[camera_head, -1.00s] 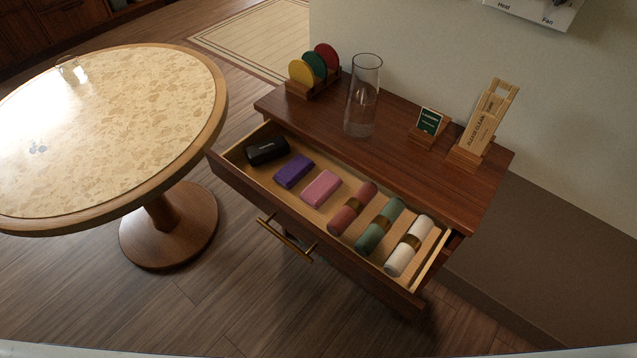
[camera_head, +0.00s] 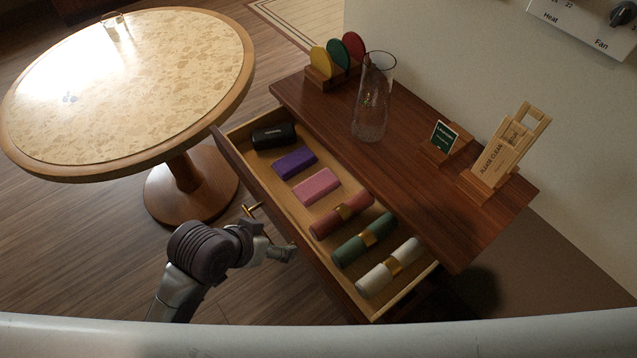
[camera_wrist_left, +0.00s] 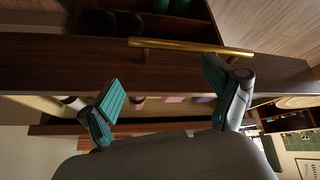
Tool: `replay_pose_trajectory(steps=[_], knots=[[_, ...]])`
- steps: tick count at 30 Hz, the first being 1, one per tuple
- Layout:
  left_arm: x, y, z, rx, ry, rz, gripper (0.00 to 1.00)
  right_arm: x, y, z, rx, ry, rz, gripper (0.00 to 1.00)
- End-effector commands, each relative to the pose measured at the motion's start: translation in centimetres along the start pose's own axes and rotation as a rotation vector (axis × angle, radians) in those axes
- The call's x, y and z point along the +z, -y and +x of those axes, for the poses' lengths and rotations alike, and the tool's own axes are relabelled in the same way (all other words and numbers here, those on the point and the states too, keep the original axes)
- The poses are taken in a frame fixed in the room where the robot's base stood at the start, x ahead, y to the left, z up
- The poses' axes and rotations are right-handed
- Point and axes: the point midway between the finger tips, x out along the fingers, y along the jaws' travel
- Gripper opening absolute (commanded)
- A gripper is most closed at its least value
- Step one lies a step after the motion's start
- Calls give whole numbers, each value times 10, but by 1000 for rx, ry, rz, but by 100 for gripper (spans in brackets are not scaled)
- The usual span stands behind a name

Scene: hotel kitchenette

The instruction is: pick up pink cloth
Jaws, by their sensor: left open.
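The pink cloth (camera_head: 316,186) is a small folded block lying flat in the open drawer (camera_head: 284,208), between a purple folded cloth (camera_head: 295,163) and a rolled reddish cloth (camera_head: 342,216). My left gripper (camera_head: 285,252) is outside the drawer, in front of its front panel and apart from the cloth. In the left wrist view its two teal-padded fingers (camera_wrist_left: 160,88) are spread and nothing shows between them but the drawer front behind. A small pink patch shows past the drawer edge there, mostly hidden. My right gripper is not in view.
A green roll (camera_head: 364,240), a white roll (camera_head: 390,268) and a black case (camera_head: 274,136) share the drawer. A brass handle (camera_wrist_left: 190,46) is close to my left fingers. A glass carafe (camera_head: 371,110) stands on the cabinet top. A round table (camera_head: 130,80) stands at left.

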Motion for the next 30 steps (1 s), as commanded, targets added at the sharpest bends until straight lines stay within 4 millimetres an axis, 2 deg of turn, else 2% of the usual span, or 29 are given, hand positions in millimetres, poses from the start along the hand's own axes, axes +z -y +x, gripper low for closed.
replay_pose_trajectory(steps=[1,9,13,17,21,25,30], knots=[[-13,-4,0,16,-19,32,90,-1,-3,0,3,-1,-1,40],[-70,-36,5,130,-85,209,90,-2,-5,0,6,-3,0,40],[-99,-45,9,183,-83,335,90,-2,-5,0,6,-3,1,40],[-120,-33,12,197,-37,423,90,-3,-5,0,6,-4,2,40],[-134,-6,12,176,18,448,90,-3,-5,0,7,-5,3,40],[-142,14,9,157,48,440,90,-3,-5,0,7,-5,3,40],[-144,21,16,152,61,431,90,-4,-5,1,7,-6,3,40]])
